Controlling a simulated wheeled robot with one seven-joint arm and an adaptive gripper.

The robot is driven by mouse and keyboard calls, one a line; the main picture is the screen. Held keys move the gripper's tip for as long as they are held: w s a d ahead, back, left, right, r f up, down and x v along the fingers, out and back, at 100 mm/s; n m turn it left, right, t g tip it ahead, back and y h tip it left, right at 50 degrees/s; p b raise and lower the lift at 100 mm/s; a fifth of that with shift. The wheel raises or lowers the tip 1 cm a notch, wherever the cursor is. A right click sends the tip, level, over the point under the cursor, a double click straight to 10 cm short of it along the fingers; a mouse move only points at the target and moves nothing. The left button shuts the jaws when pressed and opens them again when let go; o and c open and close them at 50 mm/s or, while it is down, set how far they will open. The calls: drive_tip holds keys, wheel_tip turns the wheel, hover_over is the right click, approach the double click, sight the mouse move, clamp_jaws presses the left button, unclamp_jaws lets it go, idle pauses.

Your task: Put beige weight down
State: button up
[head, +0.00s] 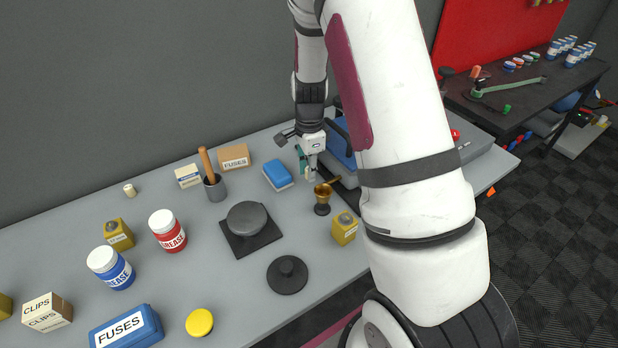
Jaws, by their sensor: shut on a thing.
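My gripper (306,168) is at the end of my arm, pointing down over the back right part of the grey table. It is shut on a small pale thing, the beige weight (311,174), which shows only in part at the fingertips. The grip is small and partly hidden, so I cannot tell whether the weight touches the surface below. A brass cup on a dark foot (322,198), with a stick leaning in it, stands just in front of the gripper. A separate small beige cylinder (130,190) stands at the back left.
A blue sponge-like block (278,175) lies left of the gripper. A dark square plate with a round top (249,226), a black disc (287,275) and a yellow-brown block (344,228) stand nearer. Jars and boxes fill the left. My arm hides much of the table's right part.

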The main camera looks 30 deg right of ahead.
wheel_tip(320, 180, up, 5)
drive_tip(key=shift+f, duration=0.1)
drive_tip(key=shift+r, duration=0.4)
drive_tip(key=shift+w+r+b, duration=0.1)
drive_tip(key=shift+w+b, duration=0.15)
drive_tip(key=shift+b, duration=0.25)
drive_tip(key=w+f+b, duration=0.1)
drive_tip(key=w+b, duration=0.1)
drive_tip(key=b, duration=0.2)
drive_tip(key=w+f+b, duration=0.2)
drive_tip(key=b, duration=0.1)
drive_tip(key=w+f+b, duration=0.1)
drive_tip(key=w+b, duration=0.2)
drive_tip(key=b, duration=0.1)
drive_tip(key=shift+w+a+f+b, duration=0.1)
drive_tip(key=shift+a+f+b, duration=0.05)
drive_tip(key=shift+a+b, duration=0.2)
drive_tip(key=shift+w+d+b, duration=0.15)
drive_tip(key=shift+w+b, duration=0.15)
drive_tip(key=shift+w, duration=0.45)
drive_tip(key=w, duration=0.5)
drive_tip(key=w+d+f, duration=0.1)
drive_tip(key=w, duration=0.3)
drive_tip(key=w+d+b, duration=0.1)
drive_tip(key=w, duration=0.4)
drive_tip(key=shift+w+d+f, duration=0.25)
drive_tip(key=shift+w, duration=0.1)
drive_tip(key=shift+f, duration=1.7)
